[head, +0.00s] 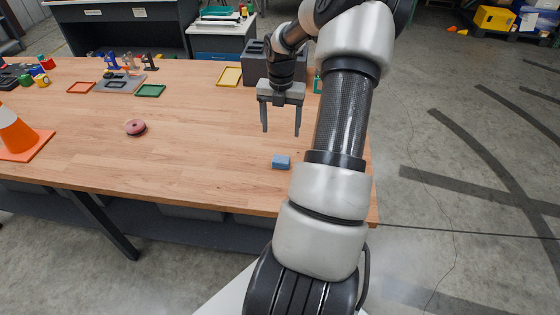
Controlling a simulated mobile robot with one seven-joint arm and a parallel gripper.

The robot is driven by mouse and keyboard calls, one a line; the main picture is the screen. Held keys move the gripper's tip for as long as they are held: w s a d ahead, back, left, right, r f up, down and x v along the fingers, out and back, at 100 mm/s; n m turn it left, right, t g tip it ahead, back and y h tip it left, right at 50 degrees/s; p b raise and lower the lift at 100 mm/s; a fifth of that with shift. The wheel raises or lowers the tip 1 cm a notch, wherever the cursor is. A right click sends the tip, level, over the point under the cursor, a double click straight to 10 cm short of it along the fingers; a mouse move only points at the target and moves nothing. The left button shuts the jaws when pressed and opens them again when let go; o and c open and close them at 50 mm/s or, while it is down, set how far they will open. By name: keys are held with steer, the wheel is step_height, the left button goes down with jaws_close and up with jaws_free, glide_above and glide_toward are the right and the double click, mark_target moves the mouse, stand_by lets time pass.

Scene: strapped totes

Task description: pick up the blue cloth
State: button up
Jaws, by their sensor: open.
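A small blue block-like item (281,162), which may be the folded blue cloth, lies on the wooden table (200,135) near its front right part. My gripper (281,133) is open, with its two fingers pointing down and nothing between them. It hangs above the table, and in the picture its fingertips are just above the blue item, apart from it. How high the fingertips are over the table is hard to tell from this one view.
A pink ring (135,127) and an orange cone (18,135) stand to the left. Red (81,87), green (150,90) and yellow (229,77) trays lie toward the back. A dark grey container (256,62) stands behind my gripper. The table's middle is clear.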

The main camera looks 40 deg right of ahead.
glide_above(281, 159)
steer(key=f, duration=0.8)
steer(key=shift+w+d, duration=0.15)
steer(key=shift+w, duration=0.1)
steer(key=f+p, duration=0.1)
steer(key=f, duration=0.4)
steer(key=shift+s+f, duration=0.1)
steer(key=shift+s, duration=0.1)
steer(key=c, duration=1.1)
